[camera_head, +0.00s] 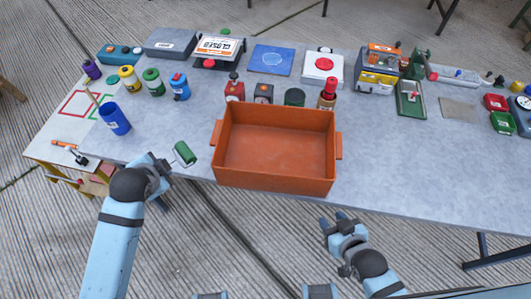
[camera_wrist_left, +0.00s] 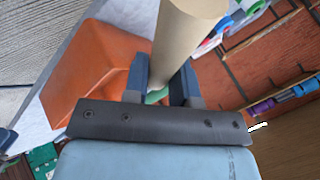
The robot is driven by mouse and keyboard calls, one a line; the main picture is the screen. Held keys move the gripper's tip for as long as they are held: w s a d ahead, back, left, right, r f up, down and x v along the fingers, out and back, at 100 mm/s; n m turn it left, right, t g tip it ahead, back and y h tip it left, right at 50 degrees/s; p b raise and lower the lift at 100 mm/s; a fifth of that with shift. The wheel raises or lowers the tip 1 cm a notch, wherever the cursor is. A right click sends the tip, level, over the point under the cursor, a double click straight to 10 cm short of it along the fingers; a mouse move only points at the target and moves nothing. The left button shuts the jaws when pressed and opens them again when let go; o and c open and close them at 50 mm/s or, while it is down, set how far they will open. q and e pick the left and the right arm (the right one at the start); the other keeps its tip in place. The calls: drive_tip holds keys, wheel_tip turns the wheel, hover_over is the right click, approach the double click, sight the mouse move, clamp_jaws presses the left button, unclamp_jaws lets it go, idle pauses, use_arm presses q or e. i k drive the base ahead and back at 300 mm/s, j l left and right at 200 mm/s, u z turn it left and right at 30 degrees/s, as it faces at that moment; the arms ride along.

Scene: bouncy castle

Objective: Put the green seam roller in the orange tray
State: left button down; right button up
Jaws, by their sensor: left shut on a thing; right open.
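The green seam roller (camera_head: 185,154) is held up at the tip of my left gripper (camera_head: 166,162), left of the orange tray. In the left wrist view, the gripper (camera_wrist_left: 160,88) has its fingers shut around a green part (camera_wrist_left: 157,96). A pale cylinder (camera_wrist_left: 182,38) sticks up between the fingers; I cannot tell for sure that it is the handle. The orange tray (camera_head: 274,178) stands on the table's front edge and is empty; it also shows in the left wrist view (camera_wrist_left: 85,75). My right gripper (camera_head: 335,224) is open and empty, in front of the table.
A blue cup (camera_head: 114,119) with a stick stands on the left of the table. Red, black and dark green containers (camera_head: 294,97) stand close behind the tray. Grey table top (camera_head: 400,160) to the right of the tray is clear.

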sight(275, 156)
drive_tip(key=l+u, duration=0.15)
drive_tip(key=l, duration=1.25)
